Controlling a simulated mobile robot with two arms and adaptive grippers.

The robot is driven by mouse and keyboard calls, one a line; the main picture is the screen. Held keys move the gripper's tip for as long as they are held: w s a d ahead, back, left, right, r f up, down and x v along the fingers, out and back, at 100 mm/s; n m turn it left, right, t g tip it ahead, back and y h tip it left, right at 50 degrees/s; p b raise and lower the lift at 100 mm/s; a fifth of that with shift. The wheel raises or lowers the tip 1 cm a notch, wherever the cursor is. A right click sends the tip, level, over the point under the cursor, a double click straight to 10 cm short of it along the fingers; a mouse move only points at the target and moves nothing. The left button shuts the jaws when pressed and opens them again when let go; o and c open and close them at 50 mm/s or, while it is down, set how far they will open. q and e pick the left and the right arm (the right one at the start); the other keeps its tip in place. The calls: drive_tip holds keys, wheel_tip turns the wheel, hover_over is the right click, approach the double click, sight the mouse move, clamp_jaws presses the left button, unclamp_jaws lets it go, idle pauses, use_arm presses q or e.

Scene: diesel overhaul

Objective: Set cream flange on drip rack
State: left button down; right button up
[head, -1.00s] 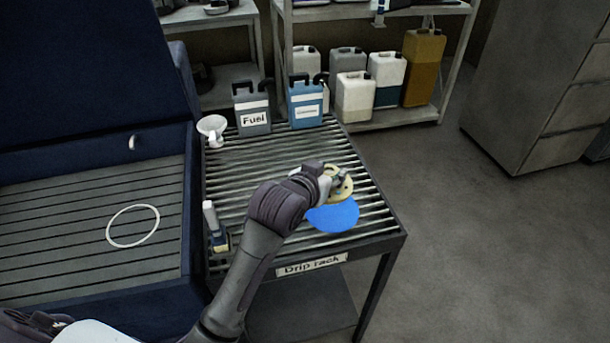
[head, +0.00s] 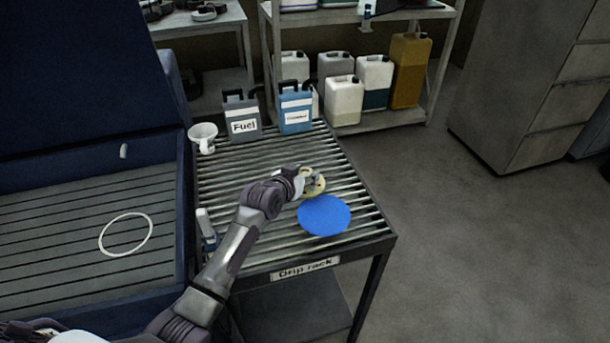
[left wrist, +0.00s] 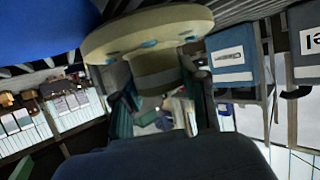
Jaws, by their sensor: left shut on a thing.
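The cream flange (head: 314,185) is in my left gripper (head: 306,180), above the slatted drip rack (head: 260,165) in the head view. The left wrist view shows the flange (left wrist: 150,32) close up, its round plate with holes at the top and its neck between the fingers (left wrist: 155,95). The gripper is shut on that neck. A flat blue disc (head: 324,215) lies on the rack just in front of the flange. Whether the flange touches the slats cannot be told. My right gripper is not in view.
A fuel can (head: 243,118), a blue can (head: 295,108) and a white funnel (head: 203,137) stand along the rack's back. A small bottle (head: 206,225) is at its left edge. A blue basin holding a white ring (head: 126,234) adjoins on the left. The rack's middle is clear.

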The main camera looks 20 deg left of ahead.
use_arm(q)
drive_tip(key=shift+w+f, duration=0.1)
drive_tip(key=shift+f, duration=0.45)
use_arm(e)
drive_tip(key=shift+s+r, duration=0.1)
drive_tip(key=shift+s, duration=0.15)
use_arm(q)
drive_tip(key=c, duration=1.1)
unclamp_jaws()
drive_tip(key=shift+f, duration=0.2)
drive_tip(key=o, duration=0.5)
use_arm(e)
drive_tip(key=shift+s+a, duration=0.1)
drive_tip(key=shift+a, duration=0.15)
